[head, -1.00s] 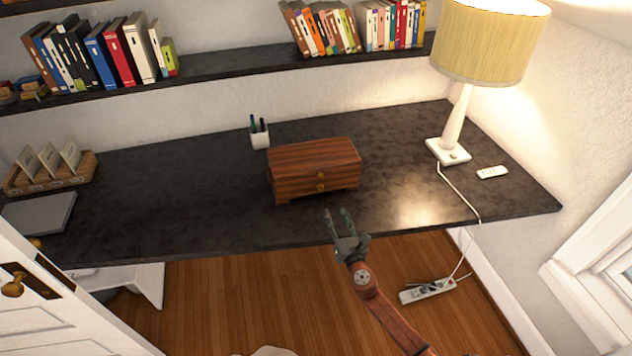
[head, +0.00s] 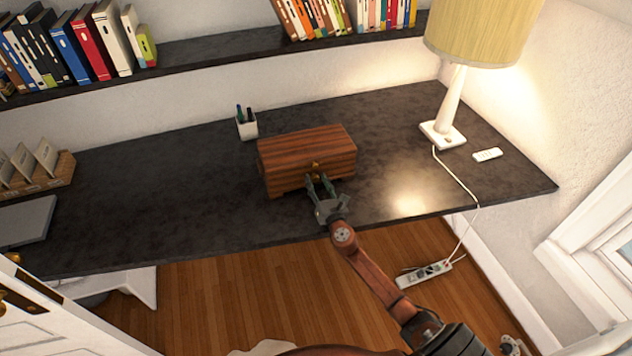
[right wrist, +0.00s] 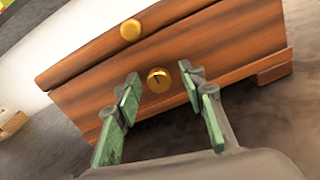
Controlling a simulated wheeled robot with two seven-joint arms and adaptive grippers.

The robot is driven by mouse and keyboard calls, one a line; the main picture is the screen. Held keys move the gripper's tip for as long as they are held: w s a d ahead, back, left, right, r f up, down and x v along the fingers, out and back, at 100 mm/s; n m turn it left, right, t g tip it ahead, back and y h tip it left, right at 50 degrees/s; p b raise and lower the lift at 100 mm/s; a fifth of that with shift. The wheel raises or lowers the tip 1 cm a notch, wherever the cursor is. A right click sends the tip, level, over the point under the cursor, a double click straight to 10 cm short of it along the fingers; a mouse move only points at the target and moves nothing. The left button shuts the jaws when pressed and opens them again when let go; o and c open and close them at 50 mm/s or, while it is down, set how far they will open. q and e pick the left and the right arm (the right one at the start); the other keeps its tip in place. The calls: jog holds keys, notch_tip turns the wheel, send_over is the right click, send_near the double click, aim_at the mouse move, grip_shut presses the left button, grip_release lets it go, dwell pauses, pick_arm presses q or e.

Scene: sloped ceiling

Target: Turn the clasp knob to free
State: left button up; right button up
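A striped brown wooden box (head: 300,150) stands shut on the dark desk (head: 170,190). In the right wrist view, its front (right wrist: 230,50) carries two brass parts. A plain round knob (right wrist: 131,29) sits on the upper band, and a round clasp knob (right wrist: 159,80) with a dark slot-like mark sits below it. My right gripper (head: 321,180) is at the box front. Its fingers (right wrist: 160,105) are open on either side of the clasp knob in that view, with gaps showing between them and the knob. In the head view the fingers partly cover the box front. My left gripper is not in view.
A white pen cup (head: 246,127) stands behind the box to the left. A lamp (head: 445,120) and a white remote (head: 487,154) are at the right. A laptop-like grey slab (head: 25,222) lies at the far left. The desk around the box is clear.

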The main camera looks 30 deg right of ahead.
jog(key=shift+w, duration=0.15)
jog(key=c, duration=0.6)
grip_shut()
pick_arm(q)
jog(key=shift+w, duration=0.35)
